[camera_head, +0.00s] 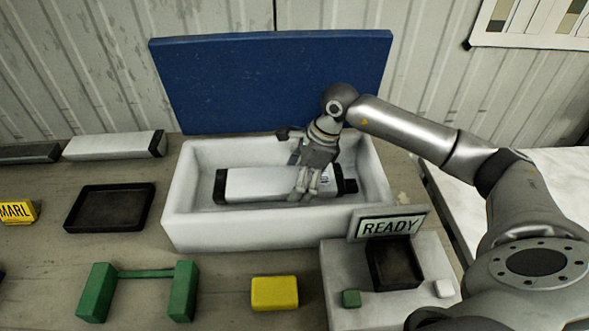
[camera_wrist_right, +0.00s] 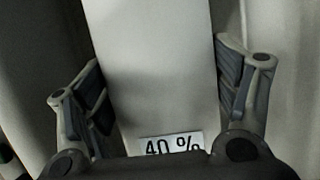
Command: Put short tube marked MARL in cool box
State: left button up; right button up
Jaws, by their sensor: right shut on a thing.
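The white cool box (camera_head: 265,228) stands open on the bench. My right gripper (camera_head: 305,185) is down inside it, shut on a short white tube (camera_head: 255,183) with black end caps. The tube lies lengthwise in the box, low near its floor; I cannot tell whether it rests there. In the right wrist view the tube (camera_wrist_right: 160,75) is between the fingers (camera_wrist_right: 165,95), with a "40 %" label near the palm. No MARL mark is readable on the tube. My left gripper is not in view.
A blue panel (camera_head: 270,80) stands upright behind the box. A longer white tube (camera_head: 112,146) and a dark tube (camera_head: 30,153) lie at left. A black tray (camera_head: 110,208), green stand (camera_head: 182,290), yellow block (camera_head: 274,293) and READY device (camera_head: 335,285) surround the box.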

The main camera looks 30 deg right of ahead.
jog(key=shift+w+f, duration=0.1)
jog(key=shift+f, duration=0.45)
jog(key=o, duration=1.8)
jog(key=shift+f, duration=0.1)
jog(key=b+v, duration=0.2)
jog(key=v, duration=1)
jog(key=shift+a, duration=0.1)
